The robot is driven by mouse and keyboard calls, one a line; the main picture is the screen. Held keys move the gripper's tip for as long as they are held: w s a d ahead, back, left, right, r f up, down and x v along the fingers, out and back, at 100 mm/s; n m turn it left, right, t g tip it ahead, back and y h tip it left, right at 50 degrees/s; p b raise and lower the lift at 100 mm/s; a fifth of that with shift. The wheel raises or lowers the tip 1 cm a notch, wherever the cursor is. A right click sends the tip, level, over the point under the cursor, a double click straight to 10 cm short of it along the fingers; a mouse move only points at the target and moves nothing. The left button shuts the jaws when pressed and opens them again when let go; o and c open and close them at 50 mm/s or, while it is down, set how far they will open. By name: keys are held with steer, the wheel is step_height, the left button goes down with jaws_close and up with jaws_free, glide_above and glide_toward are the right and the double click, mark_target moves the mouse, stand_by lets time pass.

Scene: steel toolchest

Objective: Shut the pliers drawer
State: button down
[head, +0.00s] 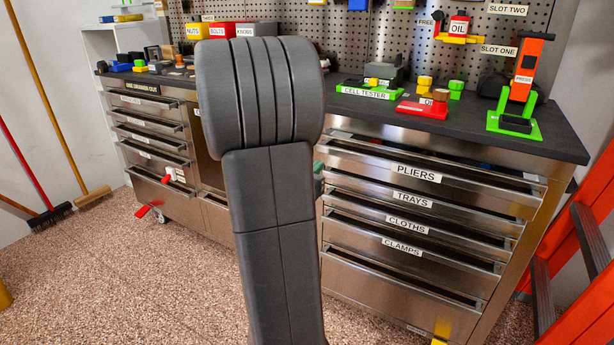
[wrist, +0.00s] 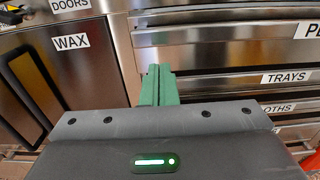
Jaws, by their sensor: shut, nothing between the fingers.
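The pliers drawer (head: 470,190) is the upper labelled drawer in the right-hand steel chest. A dark gap shows above its front in the head view, but how far it stands out is hard to tell. In the wrist view its front (wrist: 230,35) spans the upper right, with its label cut off at the edge. My gripper (wrist: 158,72) has green fingers, shut together and empty. They point at the chest near the left end of the drawer fronts; I cannot tell whether they touch.
Below are the trays (head: 465,215), cloths (head: 450,240) and clamps (head: 430,270) drawers. The worktop (head: 550,143) holds a cell tester, a red block and an orange tool on a green base. A wax-labelled door (wrist: 75,75) is at left. An orange ladder (head: 590,240) stands right.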

mark_target(334, 167)
steer(key=x, duration=0.7)
steer(key=shift+w+d, duration=0.1)
steer(key=shift+w, duration=0.1)
steer(key=b+x, duration=0.2)
steer(key=x, duration=0.2)
steer(key=shift+f, duration=0.15)
